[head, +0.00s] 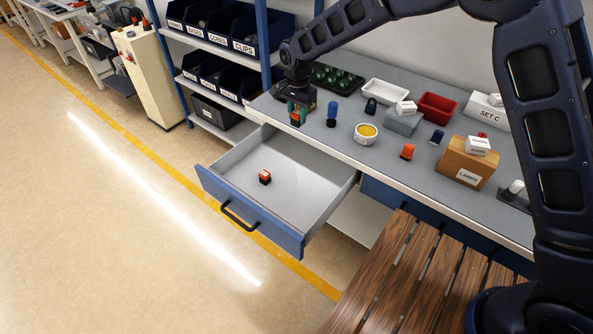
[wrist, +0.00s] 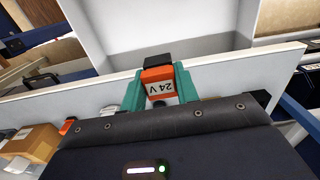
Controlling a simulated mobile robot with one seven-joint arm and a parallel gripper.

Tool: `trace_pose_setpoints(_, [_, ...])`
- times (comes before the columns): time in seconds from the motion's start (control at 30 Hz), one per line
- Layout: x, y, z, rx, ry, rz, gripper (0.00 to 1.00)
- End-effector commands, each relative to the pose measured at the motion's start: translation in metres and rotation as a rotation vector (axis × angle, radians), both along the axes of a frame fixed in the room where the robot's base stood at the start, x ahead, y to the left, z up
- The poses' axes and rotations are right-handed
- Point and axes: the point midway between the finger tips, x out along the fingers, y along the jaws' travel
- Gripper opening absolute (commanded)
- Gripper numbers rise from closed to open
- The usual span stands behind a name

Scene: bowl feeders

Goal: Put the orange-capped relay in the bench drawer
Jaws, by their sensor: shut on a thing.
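In the wrist view my gripper (wrist: 159,84) is shut on an orange-capped relay (wrist: 159,74) with a black end and a white "24 V" label. The held relay shows small in the head view (head: 295,118). The bench drawer (head: 310,180) is pulled open, with a blue front and black handle. A second orange-topped dark block (head: 265,177) lies inside it. Part of the drawer's pale inside shows beyond the fingers in the wrist view (wrist: 165,32).
On the bench stand a blue knobbed part (head: 332,115), a round yellow-filled tub (head: 366,133), another orange block (head: 407,152), a red tray (head: 437,107) and a LAMPS box (head: 466,165). A slatted wooden surface (head: 400,285) is in front. Most of the drawer floor is bare.

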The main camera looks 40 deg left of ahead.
Motion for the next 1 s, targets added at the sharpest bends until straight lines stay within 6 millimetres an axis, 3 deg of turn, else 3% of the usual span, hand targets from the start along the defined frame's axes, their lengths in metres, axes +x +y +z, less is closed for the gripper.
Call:
trace_pose_setpoints(0.03, [-0.023,-0.002,-0.009,-0.003,0.000,0.003,0.08])
trace_pose_setpoints(0.2, [-0.080,-0.012,-0.032,-0.003,-0.001,-0.010,0.08])
trace_pose_setpoints(0.4, [-0.118,-0.022,-0.048,-0.001,-0.002,-0.021,0.08])
trace_pose_setpoints(0.57, [-0.127,-0.026,-0.060,-0.002,-0.001,-0.025,0.08])
trace_pose_setpoints(1.0, [-0.127,-0.026,-0.152,-0.004,-0.001,-0.026,0.08])
